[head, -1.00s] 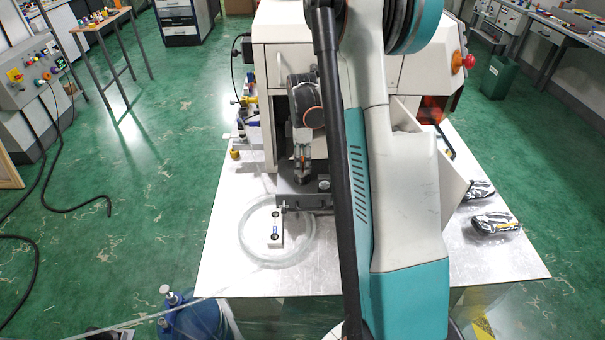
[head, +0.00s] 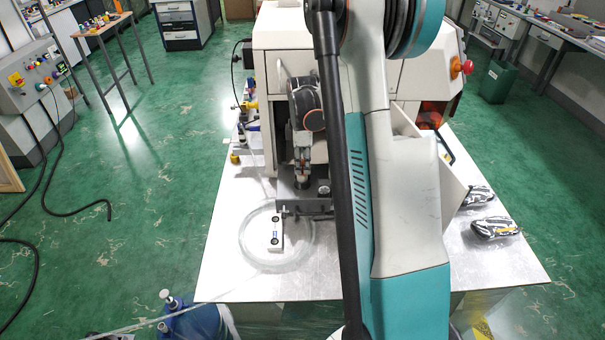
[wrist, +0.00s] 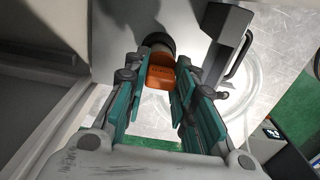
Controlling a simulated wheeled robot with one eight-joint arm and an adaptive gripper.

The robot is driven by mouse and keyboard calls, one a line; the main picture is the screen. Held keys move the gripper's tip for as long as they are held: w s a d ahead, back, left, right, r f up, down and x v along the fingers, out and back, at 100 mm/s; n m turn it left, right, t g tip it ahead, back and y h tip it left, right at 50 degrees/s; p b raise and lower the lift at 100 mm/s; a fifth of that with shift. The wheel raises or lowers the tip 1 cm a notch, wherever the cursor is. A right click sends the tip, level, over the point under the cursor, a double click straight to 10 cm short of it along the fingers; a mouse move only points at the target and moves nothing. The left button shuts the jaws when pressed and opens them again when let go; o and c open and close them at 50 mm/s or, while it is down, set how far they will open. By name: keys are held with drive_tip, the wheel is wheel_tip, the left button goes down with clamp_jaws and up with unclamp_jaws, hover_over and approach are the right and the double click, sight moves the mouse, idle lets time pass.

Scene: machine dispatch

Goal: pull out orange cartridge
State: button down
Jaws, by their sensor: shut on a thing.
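The orange cartridge (wrist: 160,72) is between the two teal-padded fingers of my gripper (wrist: 158,100) in the wrist view. My gripper is shut on it. The cartridge's far end meets a dark round part (wrist: 158,42), and I cannot tell whether it is still seated there. The cartridge is too small there to make out clearly.
A clear coiled tube (head: 262,262) lies on the metal table (head: 225,270), with a white block (head: 275,234) on it. Two black-and-white items (head: 495,228) lie at the right. The table's front left is clear.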

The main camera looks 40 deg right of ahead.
drive_tip(key=shift+r+p, duration=1.8)
drive_tip(key=shift+r, duration=1.5)
drive_tip(key=shift+a, duration=0.1)
